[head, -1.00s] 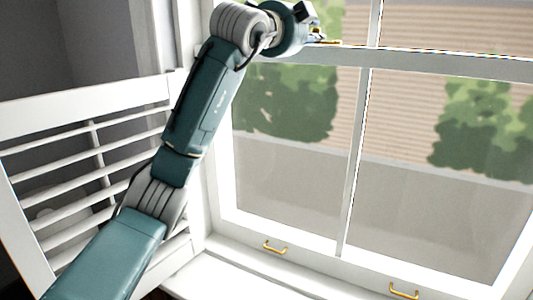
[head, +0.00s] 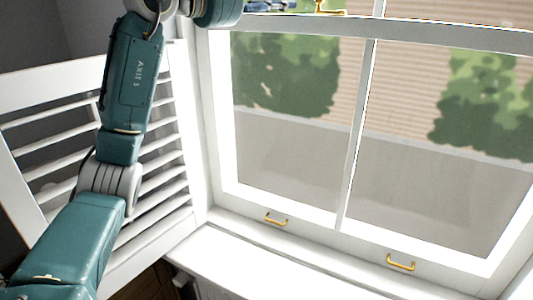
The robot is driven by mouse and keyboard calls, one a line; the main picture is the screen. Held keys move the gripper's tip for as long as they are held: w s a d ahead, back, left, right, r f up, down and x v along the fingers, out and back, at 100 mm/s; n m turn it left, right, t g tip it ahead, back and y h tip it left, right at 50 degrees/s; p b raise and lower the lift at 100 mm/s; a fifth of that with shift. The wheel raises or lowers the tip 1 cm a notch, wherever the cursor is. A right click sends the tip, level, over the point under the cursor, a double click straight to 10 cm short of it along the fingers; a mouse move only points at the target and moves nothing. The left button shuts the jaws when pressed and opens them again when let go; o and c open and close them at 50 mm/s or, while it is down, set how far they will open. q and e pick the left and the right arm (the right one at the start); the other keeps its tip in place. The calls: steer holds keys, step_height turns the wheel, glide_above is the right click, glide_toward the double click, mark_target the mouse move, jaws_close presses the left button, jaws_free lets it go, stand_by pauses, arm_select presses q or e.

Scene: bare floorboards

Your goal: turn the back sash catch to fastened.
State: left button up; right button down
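A brass sash catch (head: 327,11) sits on the window's meeting rail at the top edge of the head view. Its upper part is cut off by the picture edge, so I cannot tell how its lever is turned. My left arm comes in from the left and reaches up to the rail. My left gripper (head: 284,5) is just left of the catch, with a small gap showing between them. Only its lower part shows, so its opening is unclear. My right gripper is out of view.
The lower sash (head: 362,140) is closed and has two brass lifts (head: 276,219) (head: 401,262) on its bottom rail. A white louvred shutter (head: 165,160) stands open at the left, behind my arm. The white sill (head: 245,268) is clear.

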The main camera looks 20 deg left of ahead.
arm_select(q)
steer(key=s+d+f+m+h, duration=0.2)
steer(key=s+d+f+h, duration=0.1)
steer(key=d+h, duration=0.3)
steer(key=s+d+f+m+h, duration=0.1)
steer(key=s+d+f+h, duration=0.15)
steer(key=d+h, duration=0.45)
steer(key=a+f+n+t+y, duration=0.2)
steer(key=a+f+n+y, duration=0.4)
steer(key=f+n+y, duration=0.5)
steer(key=a+f+n+t+y, duration=0.3)
steer(key=a+f+n+y, duration=0.3)
steer(key=f+n+y, duration=0.6)
steer(key=shift+s+a+f+n+y, duration=0.3)
steer(key=shift+f+y, duration=0.1)
steer(key=shift+f, duration=0.85)
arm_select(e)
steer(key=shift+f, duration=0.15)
arm_select(q)
steer(key=shift+o, duration=0.5)
